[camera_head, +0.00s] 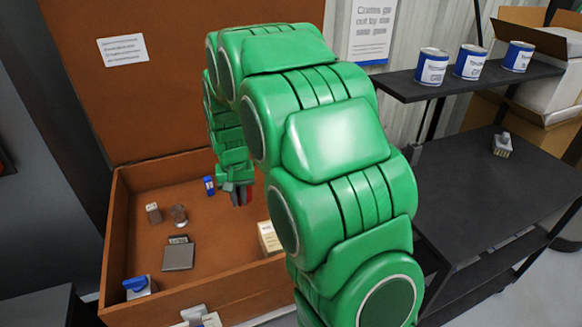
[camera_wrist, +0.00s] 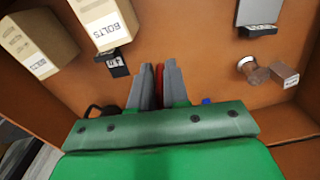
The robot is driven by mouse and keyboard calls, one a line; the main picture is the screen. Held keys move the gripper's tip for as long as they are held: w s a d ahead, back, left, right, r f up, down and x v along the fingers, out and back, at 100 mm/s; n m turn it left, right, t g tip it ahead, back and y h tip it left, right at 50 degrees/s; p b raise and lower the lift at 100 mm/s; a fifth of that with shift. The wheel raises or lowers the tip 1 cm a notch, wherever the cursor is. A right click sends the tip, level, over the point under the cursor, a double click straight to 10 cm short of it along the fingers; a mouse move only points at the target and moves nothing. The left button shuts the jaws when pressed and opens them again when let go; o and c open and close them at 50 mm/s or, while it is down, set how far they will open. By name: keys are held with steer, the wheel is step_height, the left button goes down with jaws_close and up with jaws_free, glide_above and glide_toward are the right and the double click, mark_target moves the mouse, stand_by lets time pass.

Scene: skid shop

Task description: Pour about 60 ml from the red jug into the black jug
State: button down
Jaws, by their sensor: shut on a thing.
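My gripper (camera_head: 241,197) reaches down into an open brown chest (camera_head: 116,240). In the wrist view its two grey fingers (camera_wrist: 154,88) are closed with a thin red strip between them, which I take to be the red jug (camera_wrist: 160,78). Most of the jug is hidden by the fingers and the wrist, so its tilt and contents cannot be told. A black rounded thing (camera_wrist: 98,111), possibly the black jug, shows beside the left finger in the wrist view, partly cut off by my wrist. My arm may hide it in the head view.
The chest also holds cardboard boxes, one marked BOLTS (camera_wrist: 105,22), a grey plate (camera_head: 178,257), a small glass-like cup (camera_head: 179,215), a small box (camera_head: 153,212) and a blue-topped item (camera_head: 209,186). White-blue cans (camera_head: 432,68) stand on a dark shelf at right.

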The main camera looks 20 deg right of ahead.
steer(key=w+d+f+m, duration=0.1)
steer(key=w+f+m, duration=0.2)
steer(key=w+m, duration=0.2)
steer(key=w+d+f+m, duration=0.2)
steer(key=w+m, duration=0.4)
steer(key=w, duration=0.6)
steer(key=w+d+f+m, duration=0.2)
steer(key=w+f+m, duration=0.2)
steer(key=w+m, duration=0.2)
steer(key=shift+w+d+f, duration=0.1)
steer(key=shift+w, duration=0.6)
steer(key=shift+w+d+f, duration=0.1)
steer(key=shift+w, duration=0.55)
steer(key=shift+w+d+f+m, duration=0.4)
steer(key=shift+w+f+m, duration=0.2)
steer(key=shift+w+m, duration=0.15)
steer(key=shift+s, duration=0.15)
steer(key=shift+d+r+m+y, duration=0.25)
steer(key=shift+d+r+y, duration=0.05)
steer(key=shift+r, duration=0.2)
steer(key=s+d+r+t+y, duration=0.2)
steer(key=d+r+t+y, duration=0.1)
steer(key=d+r+y, duration=0.4)
steer(key=shift+s+d+r+t+y+p, duration=0.15)
steer(key=shift+s+r+t+y+p, duration=0.25)
steer(key=shift+y, duration=0.4)
steer(key=shift+s+d+r+y, duration=0.1)
steer(key=shift+d+r+y, duration=0.1)
steer(key=shift+r+y, duration=0.15)
